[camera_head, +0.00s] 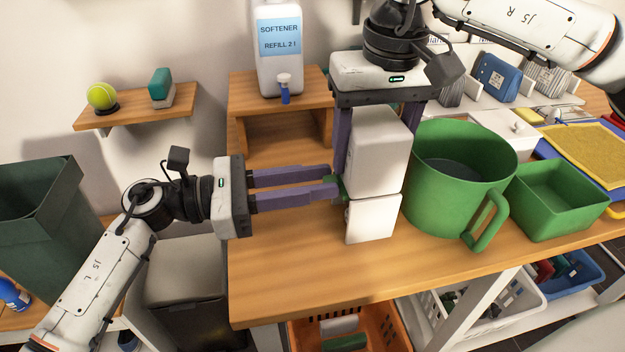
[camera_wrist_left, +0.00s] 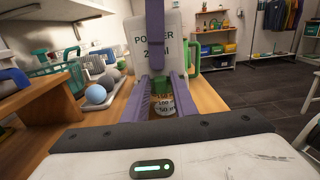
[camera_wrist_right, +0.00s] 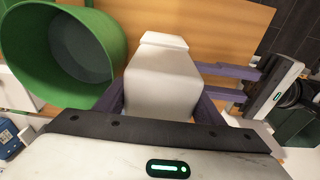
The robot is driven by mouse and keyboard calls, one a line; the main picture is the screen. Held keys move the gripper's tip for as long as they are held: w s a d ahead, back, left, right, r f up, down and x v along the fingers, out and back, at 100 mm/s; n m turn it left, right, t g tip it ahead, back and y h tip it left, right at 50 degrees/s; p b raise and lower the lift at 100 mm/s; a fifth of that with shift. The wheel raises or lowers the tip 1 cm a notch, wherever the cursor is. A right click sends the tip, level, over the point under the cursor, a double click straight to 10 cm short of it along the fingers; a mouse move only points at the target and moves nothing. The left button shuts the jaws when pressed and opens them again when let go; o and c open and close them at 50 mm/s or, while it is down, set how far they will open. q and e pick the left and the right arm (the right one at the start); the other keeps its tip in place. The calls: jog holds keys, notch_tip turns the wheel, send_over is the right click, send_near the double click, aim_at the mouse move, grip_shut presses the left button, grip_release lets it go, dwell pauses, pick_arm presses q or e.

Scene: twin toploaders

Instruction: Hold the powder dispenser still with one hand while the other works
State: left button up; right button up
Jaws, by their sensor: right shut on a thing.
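The powder dispenser (camera_head: 376,155) is a white upright box on the wooden table, standing on or joined to a smaller white lower part (camera_head: 372,218). My right gripper (camera_head: 375,138) comes from above and is shut on its upper body, one finger on each side; the right wrist view shows the white body (camera_wrist_right: 162,85) between the fingers. My left gripper (camera_head: 334,183) reaches in level from the left, its fingers parted, tips at a small green part (camera_head: 341,187) on the dispenser's side.
A large green jug (camera_head: 462,185) stands close right of the dispenser, with a green tub (camera_head: 558,200) beyond. A softener bottle (camera_head: 279,50) stands on the wooden riser (camera_head: 250,115) behind. The table front (camera_head: 300,285) is clear. An orange basket (camera_head: 345,325) sits below.

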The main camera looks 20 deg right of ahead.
pick_arm(q)
grip_shut()
jog(key=shift+v, duration=1.8)
jog(key=shift+o, duration=1.9)
grip_release()
jog(key=v, duration=1.2)
jog(key=shift+w, duration=0.1)
